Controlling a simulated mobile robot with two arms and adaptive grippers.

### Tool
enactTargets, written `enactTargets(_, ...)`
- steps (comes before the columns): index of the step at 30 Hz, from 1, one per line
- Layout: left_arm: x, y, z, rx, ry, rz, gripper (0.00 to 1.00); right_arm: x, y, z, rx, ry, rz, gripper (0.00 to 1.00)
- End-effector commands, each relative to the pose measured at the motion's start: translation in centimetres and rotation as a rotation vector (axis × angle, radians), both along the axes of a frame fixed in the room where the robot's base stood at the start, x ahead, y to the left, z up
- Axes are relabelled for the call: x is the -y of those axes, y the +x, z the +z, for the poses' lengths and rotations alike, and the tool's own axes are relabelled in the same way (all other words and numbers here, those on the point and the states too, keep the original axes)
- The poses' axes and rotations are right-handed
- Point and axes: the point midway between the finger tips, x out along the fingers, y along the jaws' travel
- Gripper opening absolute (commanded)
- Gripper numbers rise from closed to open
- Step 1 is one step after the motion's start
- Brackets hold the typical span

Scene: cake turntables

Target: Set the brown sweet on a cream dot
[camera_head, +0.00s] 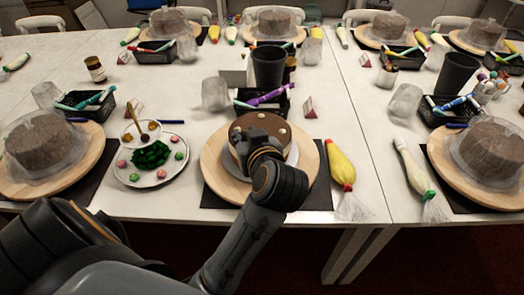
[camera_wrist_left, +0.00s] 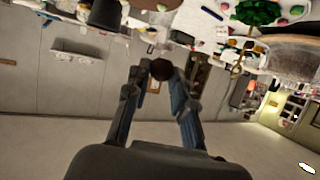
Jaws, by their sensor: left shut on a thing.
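The chocolate-brown cake (camera_head: 275,125) stands on a round wooden turntable (camera_head: 213,165) in the middle of the head view. Pale cream dots (camera_head: 282,130) show along its top edge; my arm hides part of the top. My left gripper (camera_head: 246,150) is over the cake's front left part. In the left wrist view, my left gripper (camera_wrist_left: 158,77) is shut on a small round brown sweet (camera_wrist_left: 160,68) at its fingertips. In the head view the sweet is hidden. I cannot tell how far it is above the cake. My right gripper is not in view.
A white plate (camera_head: 128,175) with green leaves and coloured sweets stands left of the turntable, with a small bowl (camera_head: 140,135) at its back. A yellow piping bag (camera_head: 341,165) lies to the right. A black basket (camera_head: 262,107) and dark cup (camera_head: 268,68) stand behind.

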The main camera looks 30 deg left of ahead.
Motion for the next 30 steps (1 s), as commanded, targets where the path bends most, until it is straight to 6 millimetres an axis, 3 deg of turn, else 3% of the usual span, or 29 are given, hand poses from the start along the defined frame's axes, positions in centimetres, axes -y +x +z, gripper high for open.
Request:
enactTargets(4,-1.0,3.7,-1.6,-0.002,0.002,0.002,0.11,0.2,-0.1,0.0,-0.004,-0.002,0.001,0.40)
enactTargets(7,-1.3,5.1,-3.8,-0.006,0.001,0.001,0.11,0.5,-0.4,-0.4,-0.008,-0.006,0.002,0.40)
enactTargets(12,-1.8,6.9,-5.9,-0.001,-0.001,0.000,0.11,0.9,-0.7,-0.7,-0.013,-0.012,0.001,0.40)
enactTargets(17,-1.9,7.7,-6.9,0.000,0.000,0.000,0.11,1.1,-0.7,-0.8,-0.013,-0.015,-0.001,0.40)
enactTargets(24,-2.0,8.1,-10.1,-0.003,0.000,-0.001,0.11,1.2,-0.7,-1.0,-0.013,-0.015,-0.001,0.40)
enactTargets(30,-2.0,8.1,-10.4,0.002,-0.001,0.000,0.11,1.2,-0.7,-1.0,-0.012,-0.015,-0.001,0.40)
